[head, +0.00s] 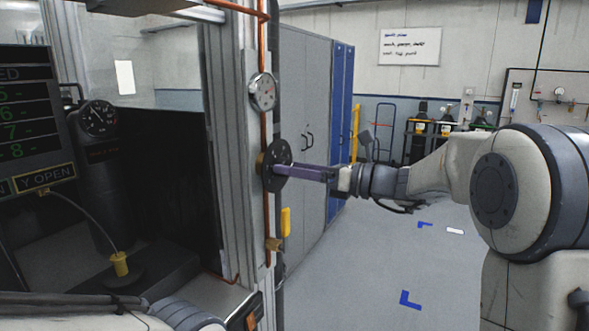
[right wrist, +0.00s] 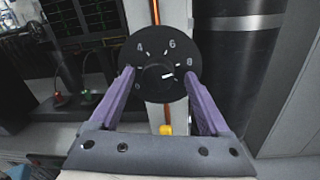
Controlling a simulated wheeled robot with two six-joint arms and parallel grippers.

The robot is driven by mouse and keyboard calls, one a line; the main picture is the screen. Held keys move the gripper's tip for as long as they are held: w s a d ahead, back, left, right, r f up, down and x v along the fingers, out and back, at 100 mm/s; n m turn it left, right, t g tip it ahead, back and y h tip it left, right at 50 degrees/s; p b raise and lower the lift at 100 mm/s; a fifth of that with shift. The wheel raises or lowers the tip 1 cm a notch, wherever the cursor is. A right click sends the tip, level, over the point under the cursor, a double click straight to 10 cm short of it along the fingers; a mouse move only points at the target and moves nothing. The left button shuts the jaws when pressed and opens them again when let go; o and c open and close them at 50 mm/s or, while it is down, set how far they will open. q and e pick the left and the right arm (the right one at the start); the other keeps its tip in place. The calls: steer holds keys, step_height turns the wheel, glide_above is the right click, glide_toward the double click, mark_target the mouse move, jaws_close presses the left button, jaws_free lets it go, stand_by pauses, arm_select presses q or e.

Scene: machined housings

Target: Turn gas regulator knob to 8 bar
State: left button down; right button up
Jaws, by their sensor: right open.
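The regulator knob is a black round dial with white numbers, on the copper pipe; it shows in the head view (head: 279,152) and face-on in the right wrist view (right wrist: 152,48). The numbers 4, 6 and 8 are readable. A white mark on its centre points roughly right, a little below the 8. My right gripper (head: 276,170) reaches in from the right, its purple fingers close to the dial. In the right wrist view the gripper (right wrist: 158,73) is open, one finger on each side of the centre. Whether the fingers touch the dial cannot be told. My left gripper is out of view.
A round pressure gauge (head: 263,92) sits on the pipe above the knob. A yellow handle (head: 285,221) hangs below it. A machine with a display (head: 30,115) stands left. Grey and blue lockers (head: 305,110) stand behind.

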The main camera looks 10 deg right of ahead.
steer(key=b+v, duration=0.2)
steer(key=v, duration=0.8)
steer(key=shift+d, duration=0.2)
